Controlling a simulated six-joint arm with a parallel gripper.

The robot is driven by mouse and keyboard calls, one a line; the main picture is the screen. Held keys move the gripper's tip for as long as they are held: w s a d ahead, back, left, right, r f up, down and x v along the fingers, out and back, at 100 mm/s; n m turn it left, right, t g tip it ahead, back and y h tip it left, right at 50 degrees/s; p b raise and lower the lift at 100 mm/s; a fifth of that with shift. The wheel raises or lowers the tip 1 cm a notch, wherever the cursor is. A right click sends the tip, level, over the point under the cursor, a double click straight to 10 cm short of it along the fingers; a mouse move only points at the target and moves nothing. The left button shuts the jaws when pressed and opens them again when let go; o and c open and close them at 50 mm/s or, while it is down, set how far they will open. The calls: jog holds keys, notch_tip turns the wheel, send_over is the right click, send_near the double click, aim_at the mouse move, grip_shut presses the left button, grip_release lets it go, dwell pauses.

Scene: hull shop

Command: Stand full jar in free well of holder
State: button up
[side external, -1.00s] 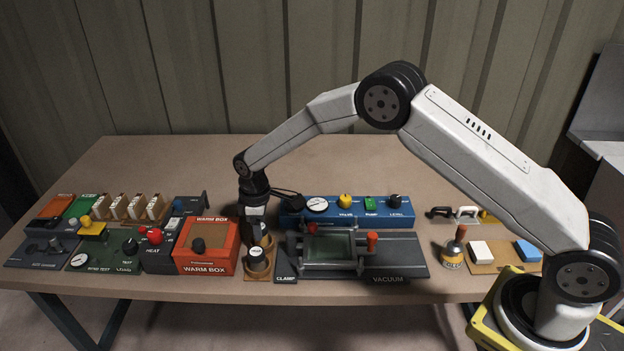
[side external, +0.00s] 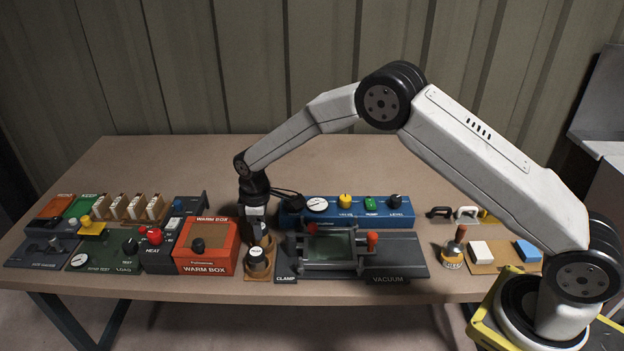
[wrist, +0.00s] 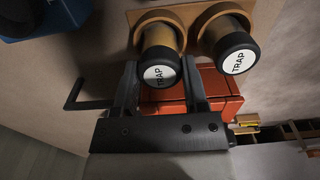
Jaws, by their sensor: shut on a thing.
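The tan holder (wrist: 150,16) has two wells, and a dark-capped jar with a white TRAP label stands at each one. My gripper (wrist: 161,84) is shut on one jar (wrist: 159,72), the left one in the wrist view, with a finger on either side of its cap. That jar is at its well; I cannot tell if it rests on the bottom. The other jar (wrist: 232,52) stands beside it in the other well. In the side view my gripper (side external: 257,234) is over the back of the holder (side external: 258,274), largely hiding the held jar; the front jar's lid (side external: 258,251) shows.
The red warm box (side external: 205,258) stands close left of the holder. The clamp and vacuum fixture (side external: 395,255) is close on the right, and the blue pump panel (side external: 325,212) lies behind it. A brush pot (side external: 453,256) stands farther right. The table's back is clear.

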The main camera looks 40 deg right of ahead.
jog(key=shift+f, duration=0.5)
dwell(0.5)
jog(key=o, duration=1.3)
jog(key=shift+c, duration=0.2)
jog(key=shift+r, duration=3.9)
